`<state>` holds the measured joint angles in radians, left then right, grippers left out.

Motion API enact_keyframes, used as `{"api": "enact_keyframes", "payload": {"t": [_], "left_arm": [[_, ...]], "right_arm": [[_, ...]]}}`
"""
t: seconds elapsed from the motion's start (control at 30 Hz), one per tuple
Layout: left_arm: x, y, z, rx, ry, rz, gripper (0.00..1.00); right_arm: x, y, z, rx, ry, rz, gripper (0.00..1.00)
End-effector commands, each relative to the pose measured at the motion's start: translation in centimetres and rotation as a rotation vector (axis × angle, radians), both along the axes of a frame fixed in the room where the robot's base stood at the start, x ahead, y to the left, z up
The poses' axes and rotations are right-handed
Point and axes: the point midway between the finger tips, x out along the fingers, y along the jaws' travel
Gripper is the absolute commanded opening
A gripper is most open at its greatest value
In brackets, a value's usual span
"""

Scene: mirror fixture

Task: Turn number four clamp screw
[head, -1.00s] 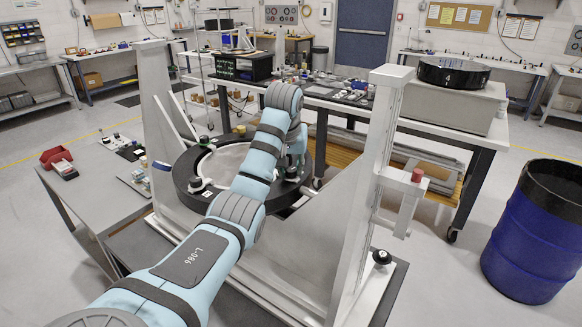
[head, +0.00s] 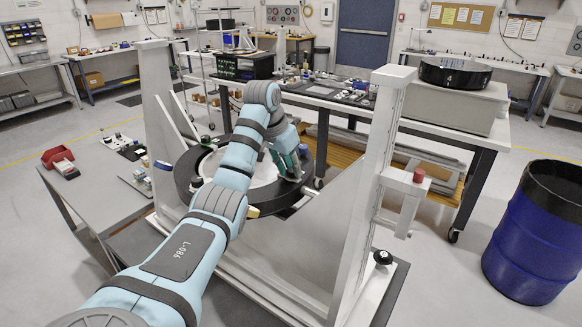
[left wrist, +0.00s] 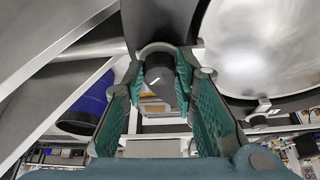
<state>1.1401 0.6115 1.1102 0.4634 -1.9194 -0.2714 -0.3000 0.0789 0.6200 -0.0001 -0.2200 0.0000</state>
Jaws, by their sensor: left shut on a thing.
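The round mirror (head: 264,172) lies in a thick black ring (head: 184,172) between the white uprights of the fixture. It also shows bright at the right of the left wrist view (left wrist: 255,45). My left gripper (head: 296,168) is at the ring's right side in the head view. In the left wrist view its green-padded fingers (left wrist: 158,88) are shut on a black round clamp screw knob (left wrist: 160,76) with a white mark. I cannot read a number on it. My forearm hides part of the ring and mirror. My right gripper is not in view.
A blue drum (head: 535,235) stands at right. A workbench (head: 335,100) with tools is behind.

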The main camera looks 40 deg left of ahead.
Motion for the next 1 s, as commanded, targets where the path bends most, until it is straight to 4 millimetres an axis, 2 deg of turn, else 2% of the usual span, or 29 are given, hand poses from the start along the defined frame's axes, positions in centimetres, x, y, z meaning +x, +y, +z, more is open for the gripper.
{"api": "enact_keyframes", "payload": {"t": [0.6,1.0], "left_arm": [[0.14,0.46,0.11,-0.002,-0.002,-0.531,0.00],[0.21,0.54,0.06,-0.001,-0.001,-0.686,0.00]], "right_arm": [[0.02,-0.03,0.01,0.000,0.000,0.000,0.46],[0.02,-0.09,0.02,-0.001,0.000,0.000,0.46]]}}
